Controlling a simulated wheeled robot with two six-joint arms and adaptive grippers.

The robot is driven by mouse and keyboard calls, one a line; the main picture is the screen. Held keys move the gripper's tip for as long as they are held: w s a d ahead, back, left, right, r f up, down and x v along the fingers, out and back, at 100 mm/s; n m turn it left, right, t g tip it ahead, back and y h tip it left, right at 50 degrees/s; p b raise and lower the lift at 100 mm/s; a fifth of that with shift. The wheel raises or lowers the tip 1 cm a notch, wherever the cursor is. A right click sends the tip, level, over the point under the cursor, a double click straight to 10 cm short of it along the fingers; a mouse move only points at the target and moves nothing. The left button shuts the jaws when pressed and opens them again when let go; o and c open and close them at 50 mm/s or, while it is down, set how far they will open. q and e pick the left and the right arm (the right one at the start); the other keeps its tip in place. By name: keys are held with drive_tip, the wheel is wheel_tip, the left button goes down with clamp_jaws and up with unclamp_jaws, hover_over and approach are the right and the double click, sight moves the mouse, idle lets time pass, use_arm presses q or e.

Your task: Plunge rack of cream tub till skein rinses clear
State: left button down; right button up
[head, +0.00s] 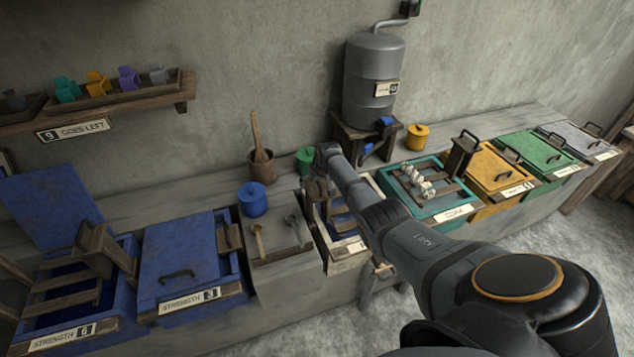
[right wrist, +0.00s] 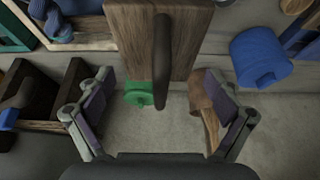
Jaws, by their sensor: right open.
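The cream tub (head: 348,261) stands in the bench row, partly hidden behind my right arm in the head view. Wooden slats and something bluish show inside it. In the right wrist view, the rack's wooden upright (right wrist: 132,42) with its dark bar handle (right wrist: 162,62) comes down between the spread fingers of my right gripper (right wrist: 158,112). The gripper is open and apart from the handle. A bluish-grey bundle (right wrist: 62,24), perhaps the skein, shows at the upper left there. My left gripper is not in view.
A teal tub (head: 447,205) with a pale skein (head: 417,180) stands right of the cream tub. A tool tray (head: 280,262) and blue lidded tub (head: 180,250) stand left. A blue pot (head: 253,199) and green pot (head: 304,160) stand close by. A grey tank (head: 372,85) rises behind.

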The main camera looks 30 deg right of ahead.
wheel_tip(320, 180, up, 7)
drive_tip(key=p, duration=0.7)
drive_tip(key=shift+r, duration=0.15)
